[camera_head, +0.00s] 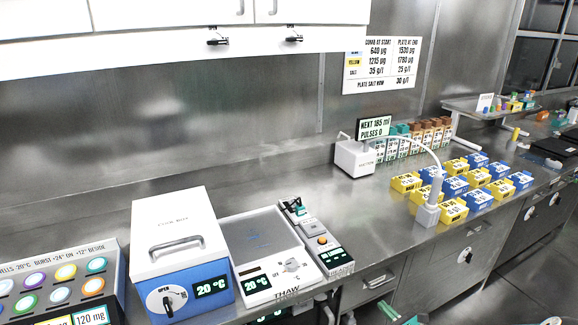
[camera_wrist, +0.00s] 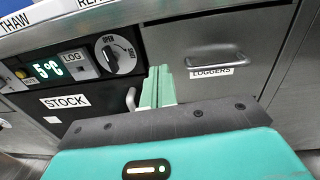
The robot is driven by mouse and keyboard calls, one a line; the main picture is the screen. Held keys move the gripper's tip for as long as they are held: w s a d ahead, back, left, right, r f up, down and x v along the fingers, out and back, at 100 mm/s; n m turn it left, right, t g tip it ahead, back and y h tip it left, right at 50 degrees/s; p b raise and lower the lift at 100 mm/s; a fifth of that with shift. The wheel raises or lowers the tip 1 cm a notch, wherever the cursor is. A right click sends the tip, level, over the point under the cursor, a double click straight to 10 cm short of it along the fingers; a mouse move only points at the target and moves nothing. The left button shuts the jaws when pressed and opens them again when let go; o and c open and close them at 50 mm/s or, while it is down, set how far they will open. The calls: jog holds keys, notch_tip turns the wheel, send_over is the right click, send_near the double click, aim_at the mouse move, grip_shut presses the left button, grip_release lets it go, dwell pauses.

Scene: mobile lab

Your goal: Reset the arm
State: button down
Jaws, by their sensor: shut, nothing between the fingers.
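My gripper (camera_wrist: 157,86) shows in the wrist view. Its pale green fingers are together with nothing between them. They point toward the cabinet fronts under the counter, in front of the gap between the STOCK unit (camera_wrist: 95,100) and the LOGGERS drawer (camera_wrist: 215,50). A gap to those fronts seems to remain, but I cannot tell how wide. In the head view a small teal and grey part at the bottom edge, right of centre, looks like part of my arm; the rest is out of frame.
The steel counter (camera_head: 330,215) holds a blue and white cool box (camera_head: 180,255), a THAW unit (camera_head: 268,255), a pump unit (camera_head: 355,158) and several yellow and blue blocks (camera_head: 453,210). White cupboards (camera_head: 180,55) hang above. A drawer handle (camera_wrist: 131,100) sticks out near my fingers.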

jog(key=s+a+r+n+g+y, duration=0.1)
jog(key=s+a+r+n+g, duration=0.3)
jog(key=a+r+n+g, duration=0.45)
jog(key=s+a+r+n+g+y, duration=0.2)
jog(key=s+a+r+n+g, duration=0.25)
jog(key=a+r+n, duration=0.7)
jog(key=s+r+n+t+h, duration=0.2)
jog(key=s+r+n+h, duration=0.8)
jog(key=s+r, duration=0.9)
jog(key=shift+s+a+r+n, duration=0.2)
jog(key=shift+s+a+n, duration=0.1)
jog(key=shift+n, duration=0.1)
jog(key=shift+d, duration=0.2)
